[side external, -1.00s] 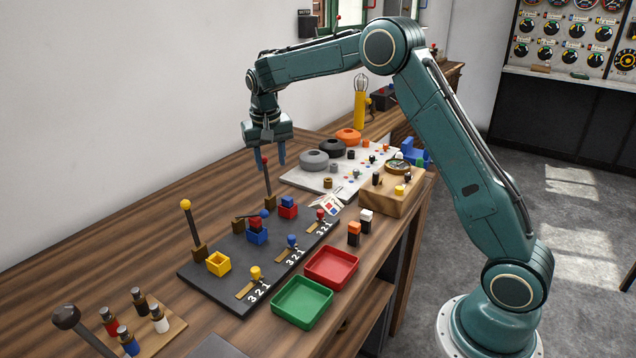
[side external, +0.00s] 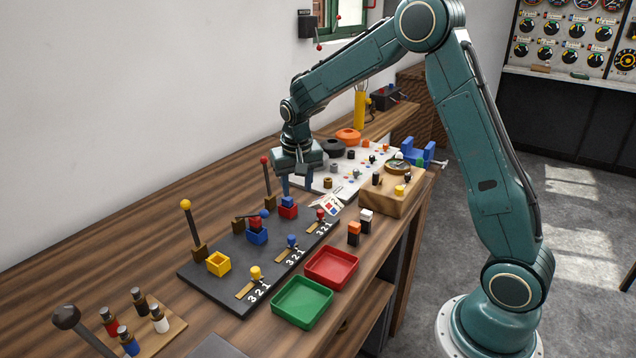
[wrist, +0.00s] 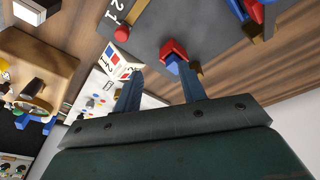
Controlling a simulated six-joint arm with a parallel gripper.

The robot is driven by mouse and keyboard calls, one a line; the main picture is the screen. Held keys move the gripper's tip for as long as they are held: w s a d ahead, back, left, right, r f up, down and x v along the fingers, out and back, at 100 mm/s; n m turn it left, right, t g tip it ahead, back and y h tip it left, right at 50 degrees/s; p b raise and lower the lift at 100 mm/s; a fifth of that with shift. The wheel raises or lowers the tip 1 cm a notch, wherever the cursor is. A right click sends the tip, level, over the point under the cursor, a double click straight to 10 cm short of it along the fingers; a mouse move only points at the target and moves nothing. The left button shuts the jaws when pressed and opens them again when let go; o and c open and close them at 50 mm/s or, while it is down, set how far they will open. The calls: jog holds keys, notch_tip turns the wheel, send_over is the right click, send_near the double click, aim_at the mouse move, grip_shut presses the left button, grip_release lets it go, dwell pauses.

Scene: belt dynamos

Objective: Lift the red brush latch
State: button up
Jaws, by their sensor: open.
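The red brush latch appears to be the thin rod with a red ball (side external: 265,160) at the far end of the dark board (side external: 212,283). It stands nearly upright on a brown foot. In the wrist view my gripper's fingertips (wrist: 162,85) are near the block. The red ball is not identifiable there.
A yellow-balled rod (side external: 186,204) stands upright; a blue-balled one (side external: 264,213) lies low over its holder. A red knob (side external: 320,214) sits by a numbered scale. A folded card (side external: 330,204) is near my gripper. Red (side external: 331,280) and green (side external: 302,317) trays lie in front.

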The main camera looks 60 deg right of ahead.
jog(key=shift+s+f+t, duration=0.3)
jog(key=shift+f+t, duration=0.2)
jog(key=shift+t, duration=0.05)
jog(key=shift+s+f+t, duration=0.3)
jog(key=shift+f+t, duration=0.2)
jog(key=shift+t, duration=0.05)
jog(key=v, duration=1.3)
jog(key=s+a+r+n+y, duration=0.1)
jog(key=s+a+r+n, duration=0.2)
jog(key=s, duration=0.8)
jog(key=shift+a+r+t, duration=0.4)
jog(key=shift+a+r, duration=0.7)
jog(key=shift+a, duration=0.05)
jog(key=shift+s, duration=0.15)
jog(key=s+a+f+n+y, duration=0.1)
jog(key=s+a+n, duration=0.3)
jog(key=s, duration=0.9)
jog(key=shift+t, duration=0.4)
